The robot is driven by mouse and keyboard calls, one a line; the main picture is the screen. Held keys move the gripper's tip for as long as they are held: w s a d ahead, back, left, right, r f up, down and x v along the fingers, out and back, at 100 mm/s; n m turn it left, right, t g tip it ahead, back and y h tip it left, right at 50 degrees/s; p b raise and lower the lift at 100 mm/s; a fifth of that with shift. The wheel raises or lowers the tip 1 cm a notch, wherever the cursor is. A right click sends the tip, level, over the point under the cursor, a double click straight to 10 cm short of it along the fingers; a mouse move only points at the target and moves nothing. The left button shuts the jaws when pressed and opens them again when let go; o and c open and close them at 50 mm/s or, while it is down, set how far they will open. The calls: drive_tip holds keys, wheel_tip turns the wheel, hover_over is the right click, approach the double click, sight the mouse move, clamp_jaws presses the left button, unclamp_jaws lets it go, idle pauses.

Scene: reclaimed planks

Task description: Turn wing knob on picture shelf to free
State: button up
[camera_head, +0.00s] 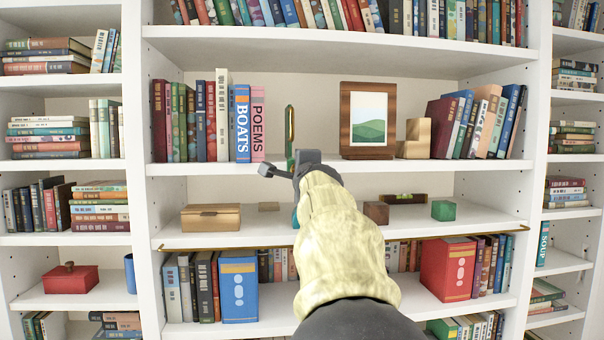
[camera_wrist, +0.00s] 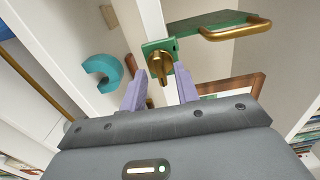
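The brass wing knob (camera_wrist: 158,64) sits on a small green plate (camera_wrist: 172,44) in the wrist view. A brass pull handle (camera_wrist: 240,29) on a longer green plate is beside it. My gripper (camera_wrist: 160,84) is open, its two purple fingers reaching toward the knob, one on each side, with gaps showing. In the head view my gripper (camera_head: 292,168) is at the front edge of the picture shelf (camera_head: 225,168), below the upright green and brass handle (camera_head: 290,130). My gripper and arm hide the knob there. The framed picture (camera_head: 368,120) stands right of the handle.
Books (camera_head: 258,123) stand left of the handle, and a wooden block (camera_head: 414,139) stands right of the picture. The shelf below holds a wooden box (camera_head: 210,217), small blocks and a level (camera_head: 403,199). A teal curved piece (camera_wrist: 100,72) lies left of the knob in the wrist view.

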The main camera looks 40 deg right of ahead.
drive_tip(key=b+v, duration=0.4)
drive_tip(key=v, duration=1.1)
drive_tip(key=shift+s, duration=0.2)
drive_tip(key=shift+s+d+f+b, duration=0.1)
drive_tip(key=shift+b, duration=0.45)
drive_tip(key=b+v, duration=0.2)
drive_tip(key=b, duration=0.2)
drive_tip(key=shift+b, duration=0.3)
